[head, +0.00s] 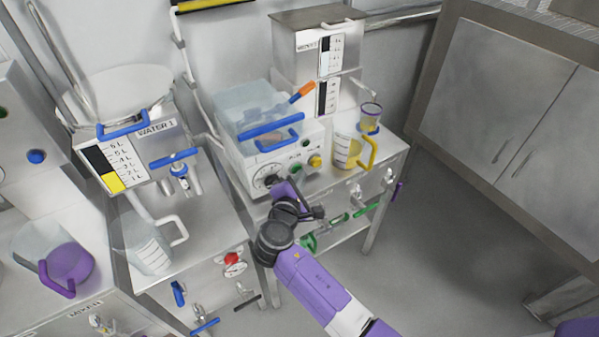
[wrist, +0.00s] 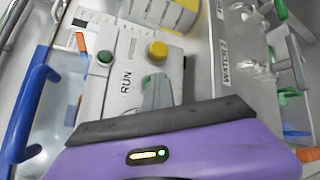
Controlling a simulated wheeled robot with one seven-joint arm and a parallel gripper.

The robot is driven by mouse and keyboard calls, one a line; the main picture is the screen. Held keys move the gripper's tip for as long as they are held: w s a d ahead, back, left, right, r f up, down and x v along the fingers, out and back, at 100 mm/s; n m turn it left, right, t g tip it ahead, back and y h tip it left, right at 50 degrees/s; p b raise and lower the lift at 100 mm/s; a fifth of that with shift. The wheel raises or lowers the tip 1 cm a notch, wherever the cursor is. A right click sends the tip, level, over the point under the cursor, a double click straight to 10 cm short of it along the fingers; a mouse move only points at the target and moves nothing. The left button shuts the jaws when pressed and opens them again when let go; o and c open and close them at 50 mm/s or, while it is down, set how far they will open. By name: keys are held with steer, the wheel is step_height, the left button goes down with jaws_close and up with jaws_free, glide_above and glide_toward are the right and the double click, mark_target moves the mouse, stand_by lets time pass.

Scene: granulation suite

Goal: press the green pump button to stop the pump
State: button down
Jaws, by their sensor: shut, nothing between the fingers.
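The white pump unit (head: 250,172) stands on the middle steel bench in the head view. Its green button (head: 296,169) is on the front panel, left of a round yellow button (head: 315,161). My gripper (head: 291,185) is close to the panel, below the green button in the head view. My wrist partly hides the panel.
A blue handle (head: 272,127) crosses the pump top. A beaker with a yellow handle (head: 346,152) stands right of the panel. A steel tank (head: 300,62) is behind. A WATER 1 tank (head: 145,140) stands left. Valves with green handles (head: 368,209) are below the bench edge.

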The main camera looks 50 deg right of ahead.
steer(key=shift+a+r+p, duration=0.15)
steer(key=shift+r+p, duration=0.05)
steer(key=shift+p, duration=0.1)
steer(key=s, duration=0.2)
steer(key=s+a+p, duration=0.1)
steer(key=s, duration=0.1)
steer(key=s+p, duration=0.1)
steer(key=shift+s+a+f, duration=0.15)
steer(key=shift+s+a, duration=0.1)
steer(key=shift+s, duration=0.15)
steer(key=shift+f, duration=0.1)
stand_by(0.5)
